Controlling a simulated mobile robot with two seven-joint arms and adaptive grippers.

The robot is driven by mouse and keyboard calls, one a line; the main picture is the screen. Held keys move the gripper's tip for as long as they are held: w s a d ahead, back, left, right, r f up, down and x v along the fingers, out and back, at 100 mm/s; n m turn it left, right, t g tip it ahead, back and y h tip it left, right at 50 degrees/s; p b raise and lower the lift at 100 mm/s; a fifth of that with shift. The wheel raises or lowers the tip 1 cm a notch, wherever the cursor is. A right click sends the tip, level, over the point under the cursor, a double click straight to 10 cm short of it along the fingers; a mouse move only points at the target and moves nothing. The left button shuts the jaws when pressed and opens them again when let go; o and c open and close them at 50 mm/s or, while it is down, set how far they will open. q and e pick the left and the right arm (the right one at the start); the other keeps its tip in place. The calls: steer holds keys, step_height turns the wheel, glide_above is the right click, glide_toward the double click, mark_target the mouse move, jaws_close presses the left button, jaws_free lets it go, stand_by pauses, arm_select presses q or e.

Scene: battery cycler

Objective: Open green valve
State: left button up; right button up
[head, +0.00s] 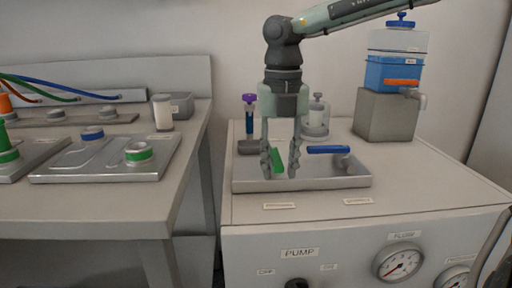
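The green valve handle (277,161) is on the metal tray (330,183) on top of the pump cabinet. It stands tilted close to vertical in the picture. My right gripper (280,170) points down over it from above. Its two fingers are apart, with the green handle showing between them, nearer the left finger. I cannot tell whether a finger touches it. The valve body under the green handle is largely hidden by the fingers. My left gripper is not in view.
A valve with a blue handle (328,149) lies just right of the gripper. Behind stand a purple-topped column (250,117) and a clear bottle (317,115). A blue tank (393,74) with an orange-handled tap sits on a grey block (385,115). A bench (100,217) stands left.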

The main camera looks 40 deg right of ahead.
step_height(320, 180, up, 8)
steer(key=p, duration=0.4)
steer(key=shift+s+d+p, duration=0.1)
steer(key=shift+d+p, duration=0.05)
steer(key=shift+p, duration=0.25)
steer(key=shift+f, duration=0.1)
